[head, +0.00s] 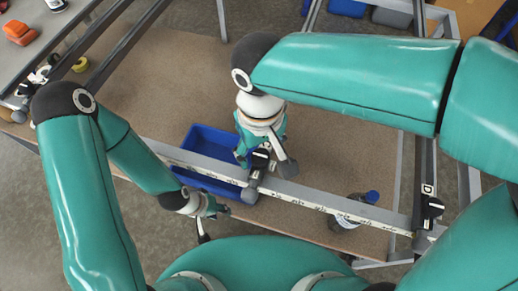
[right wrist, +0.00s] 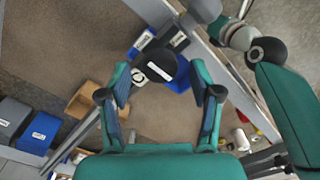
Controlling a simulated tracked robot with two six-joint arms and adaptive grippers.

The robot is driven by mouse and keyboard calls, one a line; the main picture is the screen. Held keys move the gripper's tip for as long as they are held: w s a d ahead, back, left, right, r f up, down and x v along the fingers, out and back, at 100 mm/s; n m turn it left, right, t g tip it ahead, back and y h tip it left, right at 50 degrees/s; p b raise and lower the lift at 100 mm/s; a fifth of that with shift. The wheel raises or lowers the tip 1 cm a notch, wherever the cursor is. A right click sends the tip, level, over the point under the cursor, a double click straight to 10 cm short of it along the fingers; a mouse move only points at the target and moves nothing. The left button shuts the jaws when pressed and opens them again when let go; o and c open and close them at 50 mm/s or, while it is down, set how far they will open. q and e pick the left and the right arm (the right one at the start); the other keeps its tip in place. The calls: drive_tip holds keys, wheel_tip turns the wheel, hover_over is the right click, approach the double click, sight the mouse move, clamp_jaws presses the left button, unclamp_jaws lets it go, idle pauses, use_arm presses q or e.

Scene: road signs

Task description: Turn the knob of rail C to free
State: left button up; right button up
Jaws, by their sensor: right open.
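A pale rail (head: 300,200) with printed marks crosses the head view. A black knob with a white label (head: 262,158) sits on its carriage (head: 251,190), partly hidden under my right gripper (head: 262,152). In the right wrist view the black knob (right wrist: 158,66) with its white label lies just beyond and between the fingertips of my open right gripper (right wrist: 160,95); contact is not visible.
A bottle with a blue cap (head: 347,212) stands by the rail's right part. Another black knob (head: 432,208) is at the rail's right end.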

drive_tip(key=shift+f, duration=0.4)
drive_tip(key=c, duration=1.1)
drive_tip(key=shift+c, duration=0.2)
